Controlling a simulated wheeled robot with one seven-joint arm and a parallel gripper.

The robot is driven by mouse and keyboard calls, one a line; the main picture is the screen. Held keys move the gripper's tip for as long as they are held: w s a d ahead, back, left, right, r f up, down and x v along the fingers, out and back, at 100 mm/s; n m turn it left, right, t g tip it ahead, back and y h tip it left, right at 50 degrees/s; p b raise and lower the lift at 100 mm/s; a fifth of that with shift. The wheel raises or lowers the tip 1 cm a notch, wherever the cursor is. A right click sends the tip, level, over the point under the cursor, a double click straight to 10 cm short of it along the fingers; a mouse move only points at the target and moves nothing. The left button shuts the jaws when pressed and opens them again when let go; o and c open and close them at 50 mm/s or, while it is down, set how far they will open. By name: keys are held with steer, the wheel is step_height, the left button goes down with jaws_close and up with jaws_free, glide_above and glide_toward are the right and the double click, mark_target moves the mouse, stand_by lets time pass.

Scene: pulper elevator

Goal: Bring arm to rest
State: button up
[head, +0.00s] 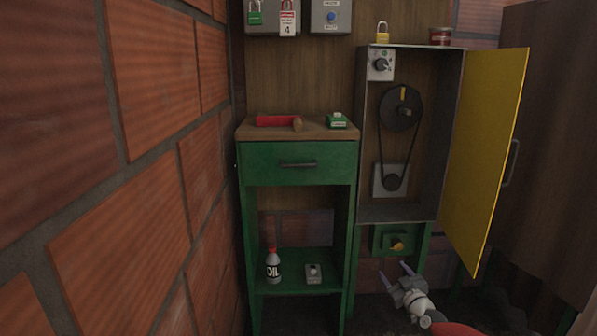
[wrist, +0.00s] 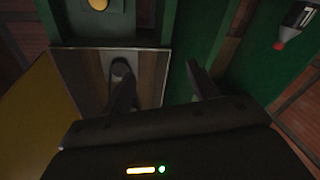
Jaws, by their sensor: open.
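My gripper (head: 401,275) is low at the bottom right in the head view, in front of the green lower part of the machine stand. Its two fingers are apart with nothing between them. In the wrist view my gripper (wrist: 160,88) shows both dark fingers spread and empty. My arm reaches in from the bottom edge of the head view.
A grey cabinet (head: 447,170) with pulleys and a belt stands open; its yellow door (head: 484,150) swings out right. A green workbench (head: 298,163) stands left of it, with an oil bottle (head: 273,267) on its shelf. A brick wall (head: 150,90) fills the left.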

steer(key=s+a+r+n+g+y, duration=0.3)
steer(key=a+r+n+y, duration=0.1)
steer(key=a+n, duration=0.6)
steer(key=s+a+r+n+g+y, duration=0.2)
steer(key=a+r+n+y, duration=0.1)
steer(key=a+n, duration=0.65)
steer(key=s+a+r+n+g, duration=0.2)
steer(key=s+a+n+g, duration=0.8)
steer(key=n, duration=0.8)
steer(key=s+d+r+n+t+h, duration=0.1)
steer(key=s+d+r+n+h, duration=0.2)
steer(key=s+n, duration=0.6)
steer(key=s+d+r+n+h, duration=0.4)
steer(key=s+n, duration=0.5)
steer(key=s, duration=0.5)
steer(key=s+d+r+n+t+h, duration=0.1)
steer(key=s+d+r+n+h, duration=0.3)
steer(key=s+d+n, duration=0.3)
steer(key=s+r+n, duration=0.1)
steer(key=s+n, duration=0.2)
steer(key=s, duration=0.1)
steer(key=shift+s+d+t, duration=0.2)
steer(key=shift+s+t, duration=0.05)
steer(key=shift+t, duration=0.05)
